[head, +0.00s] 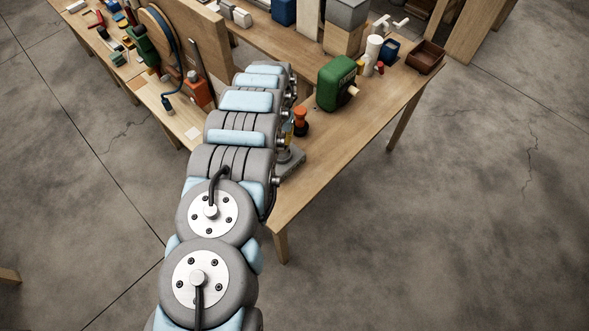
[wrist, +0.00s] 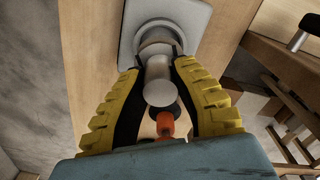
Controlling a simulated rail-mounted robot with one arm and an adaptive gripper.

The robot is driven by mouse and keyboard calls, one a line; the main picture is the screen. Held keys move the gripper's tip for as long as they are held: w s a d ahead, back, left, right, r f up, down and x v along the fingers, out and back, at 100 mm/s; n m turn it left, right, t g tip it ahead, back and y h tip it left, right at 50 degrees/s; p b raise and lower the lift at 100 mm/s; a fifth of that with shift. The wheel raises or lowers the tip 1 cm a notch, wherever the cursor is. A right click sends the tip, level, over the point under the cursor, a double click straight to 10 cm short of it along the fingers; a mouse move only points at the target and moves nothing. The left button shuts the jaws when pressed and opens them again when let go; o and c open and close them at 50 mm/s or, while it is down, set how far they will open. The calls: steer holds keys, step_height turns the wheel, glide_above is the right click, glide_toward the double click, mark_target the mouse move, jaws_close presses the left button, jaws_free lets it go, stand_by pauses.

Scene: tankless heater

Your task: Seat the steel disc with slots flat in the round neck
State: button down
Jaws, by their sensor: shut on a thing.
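In the wrist view, my gripper (wrist: 160,66) has its yellow, black-lined fingers closed on a smooth grey rounded piece (wrist: 159,91). I cannot make out slots on it, so I cannot tell whether it is the steel disc. Just beyond the fingertips is a round grey neck (wrist: 160,31) on a square grey plate (wrist: 187,14). The fingertips and the held piece partly cover the neck, and I cannot tell whether they touch it. In the head view, the grey plate (head: 291,161) lies on the bench beside my arm, which hides most of the neck and gripper.
An orange and black knobbed thing (head: 300,121) stands close behind the plate, also in the wrist view (wrist: 165,122). A green box (head: 336,82) stands farther back on the bench (head: 330,140). An upright wooden board (head: 200,30) and tools are at left. The bench's right front is clear.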

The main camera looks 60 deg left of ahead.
mark_target(281, 147)
steer(key=shift+f+b, duration=0.45)
steer(key=shift+f, duration=0.75)
steer(key=shift+f+b, duration=0.8)
steer(key=shift+f, duration=0.7)
stand_by(1.5)
steer(key=c, duration=0.9)
jaws_free()
steer(key=shift+r, duration=0.1)
steer(key=shift+r, duration=5.9)
steer(key=shift+s+r, duration=0.1)
